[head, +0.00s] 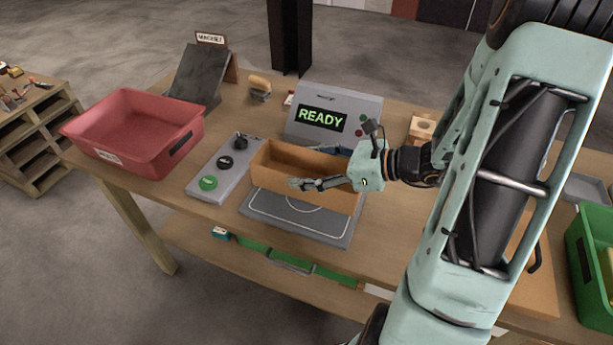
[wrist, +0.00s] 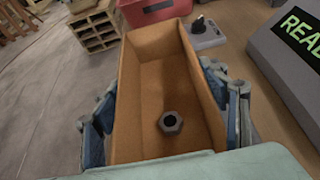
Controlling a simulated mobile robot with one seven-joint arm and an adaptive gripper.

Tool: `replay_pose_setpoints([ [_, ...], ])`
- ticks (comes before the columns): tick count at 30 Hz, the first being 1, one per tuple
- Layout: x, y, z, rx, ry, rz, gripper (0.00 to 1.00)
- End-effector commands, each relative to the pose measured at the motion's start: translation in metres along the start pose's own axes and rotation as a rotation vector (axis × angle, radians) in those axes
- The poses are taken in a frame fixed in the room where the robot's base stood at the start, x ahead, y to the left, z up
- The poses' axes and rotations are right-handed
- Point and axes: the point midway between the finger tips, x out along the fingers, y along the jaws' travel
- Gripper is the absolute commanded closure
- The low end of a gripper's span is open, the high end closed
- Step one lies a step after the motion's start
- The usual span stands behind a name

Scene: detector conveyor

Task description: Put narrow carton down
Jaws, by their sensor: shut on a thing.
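The narrow carton (head: 268,172) is a long, open-topped brown box in the head view, over the grey plate with white outlines (head: 295,220). I cannot tell whether its underside touches the plate. My gripper (head: 325,168) is shut on the carton, with one finger along each long side. In the wrist view the carton (wrist: 155,70) extends away between the blue-padded fingers of my gripper (wrist: 165,115). A dark hex nut (wrist: 171,122) lies inside on the carton's floor, towards my gripper. The carton's near end is partly hidden by my gripper.
A grey display unit (head: 360,103) reading READY stands behind the carton. A button panel (head: 222,168) with a green button and black knobs lies to its left. A red bin (head: 150,160) is at the table's left, a green bin (head: 580,235) at the right.

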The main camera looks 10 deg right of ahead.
Motion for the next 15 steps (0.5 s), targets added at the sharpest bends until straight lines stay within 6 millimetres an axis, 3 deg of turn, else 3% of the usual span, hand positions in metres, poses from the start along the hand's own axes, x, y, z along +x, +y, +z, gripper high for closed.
replay_pose_setpoints([
  [8, 0.014, -0.011, -0.013, 0.0, -0.001, 0.001, 0.58],
  [15, 0.026, -0.013, -0.039, 0.001, -0.001, 0.001, 0.58],
])
